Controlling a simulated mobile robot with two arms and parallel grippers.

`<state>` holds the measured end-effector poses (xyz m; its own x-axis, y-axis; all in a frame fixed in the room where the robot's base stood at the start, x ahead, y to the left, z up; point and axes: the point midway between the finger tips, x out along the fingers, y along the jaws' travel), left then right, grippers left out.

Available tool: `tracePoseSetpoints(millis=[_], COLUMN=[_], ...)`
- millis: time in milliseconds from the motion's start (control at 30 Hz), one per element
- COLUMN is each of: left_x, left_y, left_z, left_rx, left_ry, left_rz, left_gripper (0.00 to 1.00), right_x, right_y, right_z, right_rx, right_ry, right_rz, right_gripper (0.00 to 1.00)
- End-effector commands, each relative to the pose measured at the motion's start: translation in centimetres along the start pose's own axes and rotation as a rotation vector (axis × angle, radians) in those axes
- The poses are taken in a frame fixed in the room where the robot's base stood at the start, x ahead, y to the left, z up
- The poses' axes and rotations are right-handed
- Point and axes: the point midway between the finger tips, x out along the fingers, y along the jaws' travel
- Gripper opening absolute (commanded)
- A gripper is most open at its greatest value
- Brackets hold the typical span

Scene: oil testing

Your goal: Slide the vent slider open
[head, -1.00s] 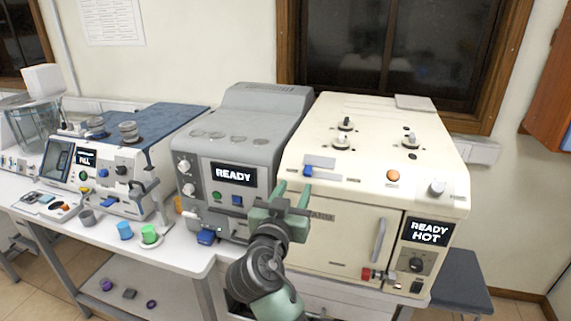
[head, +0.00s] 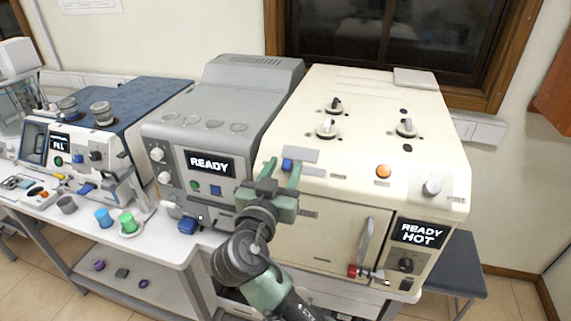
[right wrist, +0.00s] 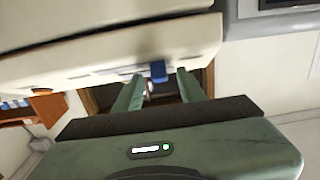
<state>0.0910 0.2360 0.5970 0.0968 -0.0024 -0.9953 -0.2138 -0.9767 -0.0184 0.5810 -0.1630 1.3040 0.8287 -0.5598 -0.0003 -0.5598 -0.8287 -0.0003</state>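The blue vent slider knob (head: 287,165) sits near the front left edge of the cream oven's top (head: 372,150). A grey plate (head: 300,155) lies behind it. My right gripper (head: 282,172) is open in front of the oven's front edge, its two fingers pointing up toward the top. In the head view the blue knob shows between the fingertips. In the right wrist view the knob (right wrist: 158,71) also shows between the open fingers (right wrist: 160,78). I cannot tell whether a finger touches it. My left gripper is not in view.
A grey machine (head: 225,120) reading READY stands close on the left of the oven. The oven's door handle (head: 365,240) and a red knob (head: 353,271) stick out at its front. Several round knobs, such as the orange one (head: 383,171), stand on its top.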

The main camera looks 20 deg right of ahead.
Motion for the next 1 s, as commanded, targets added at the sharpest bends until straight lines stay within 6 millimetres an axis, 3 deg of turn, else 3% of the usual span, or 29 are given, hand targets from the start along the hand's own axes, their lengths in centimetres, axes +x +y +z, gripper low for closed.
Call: tracePoseSetpoints(millis=[100,267,633,1000], left_x=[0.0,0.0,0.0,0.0], left_y=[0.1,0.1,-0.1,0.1], left_z=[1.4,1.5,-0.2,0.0], left_rx=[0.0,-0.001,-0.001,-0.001], left_ry=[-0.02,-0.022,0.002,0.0], left_rz=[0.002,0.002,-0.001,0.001], left_gripper=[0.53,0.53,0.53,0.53], right_x=[0.0,0.0,0.1,0.1], right_y=[0.0,0.0,0.0,0.0], right_z=[0.0,0.0,0.0,0.0], right_rx=[0.0,0.0,0.0,0.0], right_ry=[0.0,0.0,0.0,0.0], right_rz=[0.0,0.0,0.0,0.001], right_gripper=[0.4,0.0,0.0,0.0])
